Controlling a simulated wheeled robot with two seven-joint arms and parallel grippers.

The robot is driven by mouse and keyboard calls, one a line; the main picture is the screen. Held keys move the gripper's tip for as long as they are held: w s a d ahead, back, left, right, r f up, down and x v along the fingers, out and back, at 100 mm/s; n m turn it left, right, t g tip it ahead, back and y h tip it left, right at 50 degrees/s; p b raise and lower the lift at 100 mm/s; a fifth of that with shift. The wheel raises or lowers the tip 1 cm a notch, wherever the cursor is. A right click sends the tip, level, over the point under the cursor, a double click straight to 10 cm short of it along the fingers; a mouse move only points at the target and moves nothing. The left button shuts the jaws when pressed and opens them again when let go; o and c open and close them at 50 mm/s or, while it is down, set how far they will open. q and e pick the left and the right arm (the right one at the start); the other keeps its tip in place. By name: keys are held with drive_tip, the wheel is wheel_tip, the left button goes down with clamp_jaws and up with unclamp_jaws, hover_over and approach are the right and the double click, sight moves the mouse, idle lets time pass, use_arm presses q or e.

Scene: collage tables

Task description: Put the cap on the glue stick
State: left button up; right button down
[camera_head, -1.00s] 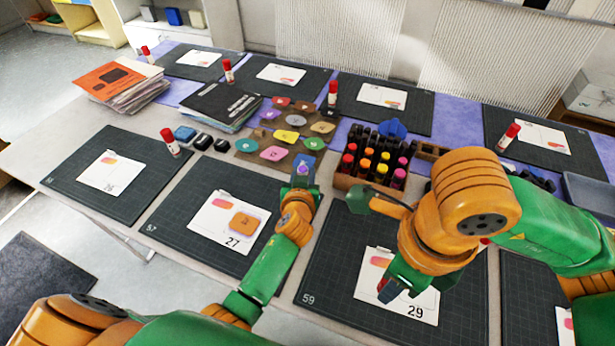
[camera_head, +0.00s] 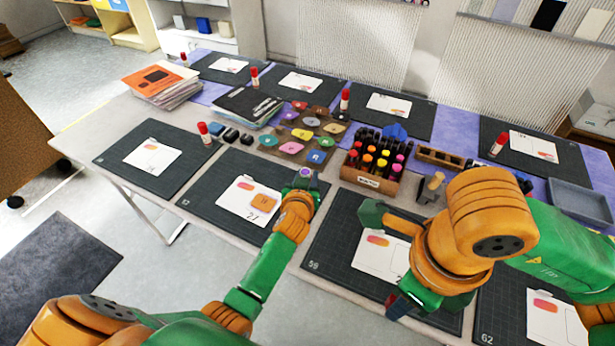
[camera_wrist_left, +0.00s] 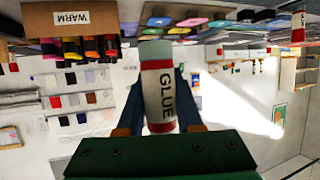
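My left gripper (camera_head: 303,180) is shut on a glue stick (camera_wrist_left: 158,95), which fills the middle of the left wrist view. The stick has a white body marked GLUE, red bands and a bare pale grey end pointing away from the gripper. In the head view its purple end (camera_head: 305,172) faces up, above the edge of a mat. My right gripper (camera_head: 398,302) is lower and to the right, over a dark mat. A small red piece, which looks like the cap, shows at its dark fingertips. The right gripper hides most of it.
A stack of books (camera_head: 162,86) lies at the back left. Free floor shows at the left.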

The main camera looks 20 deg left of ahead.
use_arm(q)
drive_tip(key=shift+s+r, duration=0.1)
clamp_jaws()
use_arm(e)
drive_tip(key=shift+s, duration=0.15)
idle(1.1)
